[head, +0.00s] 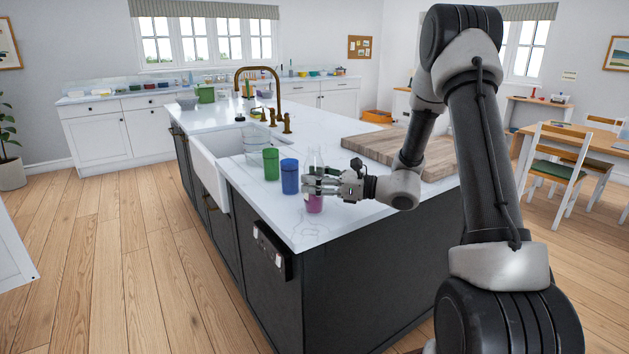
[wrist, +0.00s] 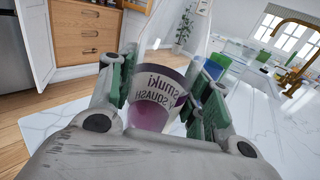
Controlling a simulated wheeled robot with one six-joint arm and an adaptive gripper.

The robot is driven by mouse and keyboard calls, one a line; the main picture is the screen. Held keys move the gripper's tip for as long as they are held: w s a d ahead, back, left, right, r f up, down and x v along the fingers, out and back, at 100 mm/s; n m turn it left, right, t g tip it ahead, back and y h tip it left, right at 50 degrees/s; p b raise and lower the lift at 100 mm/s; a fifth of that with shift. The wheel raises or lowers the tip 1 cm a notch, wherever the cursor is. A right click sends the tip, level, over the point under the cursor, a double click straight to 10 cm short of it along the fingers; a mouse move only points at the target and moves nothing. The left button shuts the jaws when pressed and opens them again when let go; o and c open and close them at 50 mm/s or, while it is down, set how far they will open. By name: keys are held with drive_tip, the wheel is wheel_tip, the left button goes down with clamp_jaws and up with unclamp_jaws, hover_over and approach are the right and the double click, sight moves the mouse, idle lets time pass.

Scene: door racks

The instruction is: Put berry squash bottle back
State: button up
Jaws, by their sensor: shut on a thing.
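The berry squash bottle (head: 314,203) is clear with pink-purple contents and stands upright at the near end of the island counter. My gripper (head: 319,186) reaches it from the right and is shut around its middle. In the wrist view the bottle (wrist: 153,105) sits between the two green-padded fingers, with a label reading "SQUASH" in mirrored letters. Its base is hidden in the wrist view. In the head view its bottom is at or just above the counter; I cannot tell if it touches.
A blue cup (head: 290,177) and a green cup (head: 271,163) stand just left of the bottle. A white sink (head: 212,160) with a brass tap (head: 262,74) lies beyond. A wooden board (head: 400,150) lies behind my gripper. The counter's near corner (head: 310,235) is clear.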

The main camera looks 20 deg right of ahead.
drive_tip(key=o, duration=1.2)
drive_tip(key=shift+f, duration=0.1)
